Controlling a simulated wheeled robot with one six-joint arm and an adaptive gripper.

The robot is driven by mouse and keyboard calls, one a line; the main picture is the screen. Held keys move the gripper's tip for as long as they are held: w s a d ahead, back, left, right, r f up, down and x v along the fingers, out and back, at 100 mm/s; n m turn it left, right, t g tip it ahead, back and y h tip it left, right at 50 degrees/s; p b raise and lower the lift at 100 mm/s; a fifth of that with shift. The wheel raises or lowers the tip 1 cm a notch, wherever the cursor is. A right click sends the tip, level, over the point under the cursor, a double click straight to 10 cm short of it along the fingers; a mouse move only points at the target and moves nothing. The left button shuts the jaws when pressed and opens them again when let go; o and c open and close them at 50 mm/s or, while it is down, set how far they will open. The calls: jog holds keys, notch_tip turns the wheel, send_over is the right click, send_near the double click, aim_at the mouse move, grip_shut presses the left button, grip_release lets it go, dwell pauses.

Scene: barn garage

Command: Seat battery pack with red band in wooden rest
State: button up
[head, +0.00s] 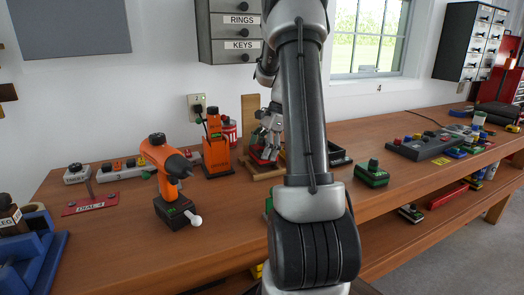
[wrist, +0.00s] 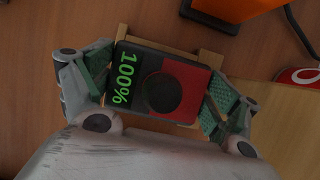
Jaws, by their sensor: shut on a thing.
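The battery pack with the red band (wrist: 195,82) is dark, with a green "100%" readout and a round black knob on top. My gripper (wrist: 160,92) is shut on it, with a green-padded finger at each end. The wooden rest (wrist: 210,60) shows around the pack's edges in the wrist view, directly under it. In the head view my gripper (head: 268,142) is at the wooden rest (head: 262,174), partly behind my arm. I cannot tell whether the pack touches the rest's floor or sits just above it.
An orange charger-like unit (head: 215,155) stands close left of the rest, with a red-and-white can (head: 230,130) behind. An orange drill (head: 165,165) stands farther left. A green-topped battery (head: 371,174) lies to the right, with open bench around it.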

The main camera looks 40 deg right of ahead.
aim_at(262, 139)
jog(key=shift+f, duration=0.1)
dwell(0.5)
jog(key=shift+f, duration=1.25)
jog(key=shift+f, duration=0.35)
dwell(0.5)
jog(key=o, duration=1.1)
jog(key=shift+c, duration=0.2)
jog(key=shift+r, duration=4.5)
